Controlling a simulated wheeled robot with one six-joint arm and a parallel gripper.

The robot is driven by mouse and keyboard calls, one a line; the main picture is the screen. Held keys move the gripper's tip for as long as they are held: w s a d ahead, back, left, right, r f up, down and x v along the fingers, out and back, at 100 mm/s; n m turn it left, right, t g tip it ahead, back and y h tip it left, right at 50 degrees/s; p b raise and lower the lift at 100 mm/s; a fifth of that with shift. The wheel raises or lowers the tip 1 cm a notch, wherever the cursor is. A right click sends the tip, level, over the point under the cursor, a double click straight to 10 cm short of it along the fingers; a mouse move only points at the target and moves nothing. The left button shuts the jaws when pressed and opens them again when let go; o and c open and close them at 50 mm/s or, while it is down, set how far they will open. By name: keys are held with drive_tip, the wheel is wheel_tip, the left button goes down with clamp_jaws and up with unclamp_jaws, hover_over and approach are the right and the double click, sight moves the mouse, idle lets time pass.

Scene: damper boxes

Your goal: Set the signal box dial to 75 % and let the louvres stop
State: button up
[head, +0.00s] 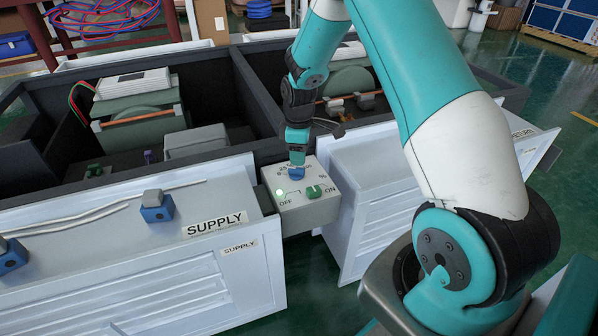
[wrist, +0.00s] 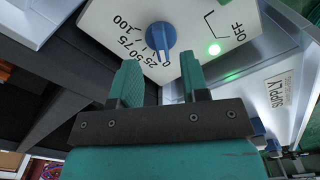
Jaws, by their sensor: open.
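The signal box (head: 318,211) is a pale grey box with a lit green lamp (head: 281,192) and a green OFF/ON switch (head: 314,192). Its blue dial (head: 296,173) also shows in the wrist view (wrist: 160,37). There the dial's white mark points at or very near 0 on the scale to 100. My gripper (head: 297,157) is above the dial in the head view. In the wrist view my gripper (wrist: 161,70) is open, its two fingers apart and short of the dial, with nothing between them. White louvre slats (head: 180,300) show on the SUPPLY box front.
The SUPPLY damper box (head: 215,207) stands left of the signal box, and another white louvred box (head: 375,200) stands right. Dark open frames (head: 50,185) with motors inside lie behind.

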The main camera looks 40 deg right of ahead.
sight(299, 169)
wheel_tip(299, 169, down, 5)
drive_tip(key=shift+b, duration=0.55)
clamp_jaws()
